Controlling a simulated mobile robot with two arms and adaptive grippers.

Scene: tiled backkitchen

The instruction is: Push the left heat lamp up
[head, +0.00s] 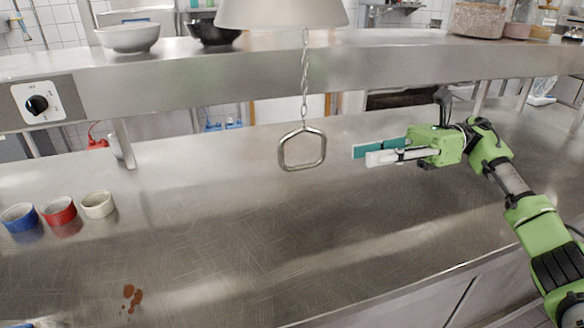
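A heat lamp with a wide pale shade (281,12) hangs at the top middle of the head view; its upper part is cut off. A chain (304,75) hangs from it and ends in a hexagonal metal ring handle (282,152) above the steel counter. Only this one lamp shows. My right gripper (364,155) comes in from the right, to the right of the ring and apart from it. Its fingers point left toward the ring, with teal pads, and look open and empty. My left gripper is not in view.
The steel counter (230,240) is mostly clear. Blue (20,219), red (60,213) and cream (98,205) cups stand at the left; brown spots (131,296) lie in front. A raised shelf (200,75) behind carries bowls (128,38). A control knob (37,104) is at left.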

